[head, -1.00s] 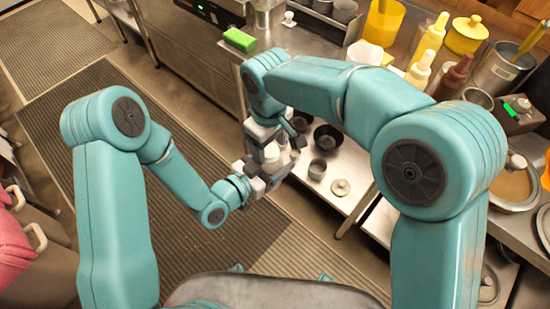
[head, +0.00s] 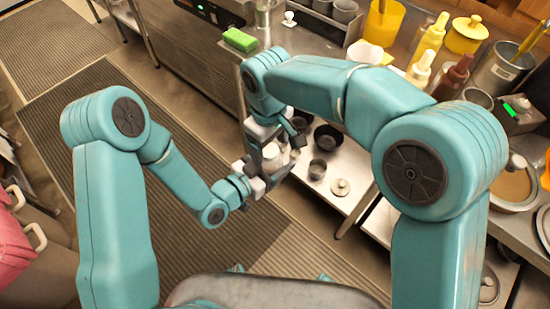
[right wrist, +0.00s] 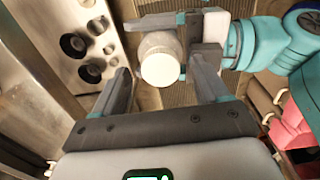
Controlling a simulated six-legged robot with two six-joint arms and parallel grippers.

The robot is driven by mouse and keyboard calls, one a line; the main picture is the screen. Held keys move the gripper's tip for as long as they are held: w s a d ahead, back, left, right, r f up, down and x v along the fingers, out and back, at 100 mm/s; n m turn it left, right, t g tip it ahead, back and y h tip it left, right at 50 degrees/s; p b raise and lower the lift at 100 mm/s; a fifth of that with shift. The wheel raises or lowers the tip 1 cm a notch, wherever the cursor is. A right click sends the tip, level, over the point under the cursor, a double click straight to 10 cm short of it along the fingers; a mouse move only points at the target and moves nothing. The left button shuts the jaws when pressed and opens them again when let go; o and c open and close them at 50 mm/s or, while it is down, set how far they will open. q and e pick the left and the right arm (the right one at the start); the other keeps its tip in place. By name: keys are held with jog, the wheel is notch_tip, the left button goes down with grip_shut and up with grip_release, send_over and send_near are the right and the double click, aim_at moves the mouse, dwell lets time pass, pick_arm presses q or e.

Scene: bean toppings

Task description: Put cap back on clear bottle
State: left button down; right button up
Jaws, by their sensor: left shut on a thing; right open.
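The clear bottle (right wrist: 158,43) shows in the right wrist view with a round cream-white face (right wrist: 160,70) at its near end. I cannot tell whether this face is the cap or the bottle's top. In the head view the bottle (head: 271,152) is small and partly hidden by the grippers. My left gripper (head: 268,168) is shut on the bottle and holds it in the air. My right gripper (right wrist: 163,66) is open, its two fingers on either side of the bottle's near end, with a gap visible at the left finger. No separate cap is clearly visible.
Several dark bowls (head: 328,136) and a small metal cup (head: 317,169) stand on the low shelf beside the grippers, with a round lid (head: 341,187) near its edge. A green sponge (head: 240,39) lies on the counter above. The ribbed floor mat (head: 190,255) below is clear.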

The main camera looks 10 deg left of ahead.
notch_tip(320, 180, up, 12)
dwell(0.4)
jog(key=shift+f, duration=0.1)
jog(key=w+d+f+m+t+y, duration=0.1)
jog(key=w+d+f, duration=0.1)
jog(key=d+f, duration=0.55)
jog(key=w+d+f+m+t+y, duration=0.15)
jog(key=d+f, duration=0.25)
jog(key=f, duration=0.7)
pick_arm(q)
jog(key=shift+r, duration=0.1)
pick_arm(e)
jog(key=s+d+f+m+g, duration=0.1)
jog(key=s+d+f+m, duration=0.2)
jog(key=s+f, duration=0.6)
jog(key=s+d+f+m+g+y, duration=0.1)
jog(key=s+d+f+m, duration=0.2)
jog(key=s+f+m, duration=0.4)
jog(key=s+f, duration=0.3)
jog(key=s, duration=0.1)
jog(key=shift+s+f, duration=0.2)
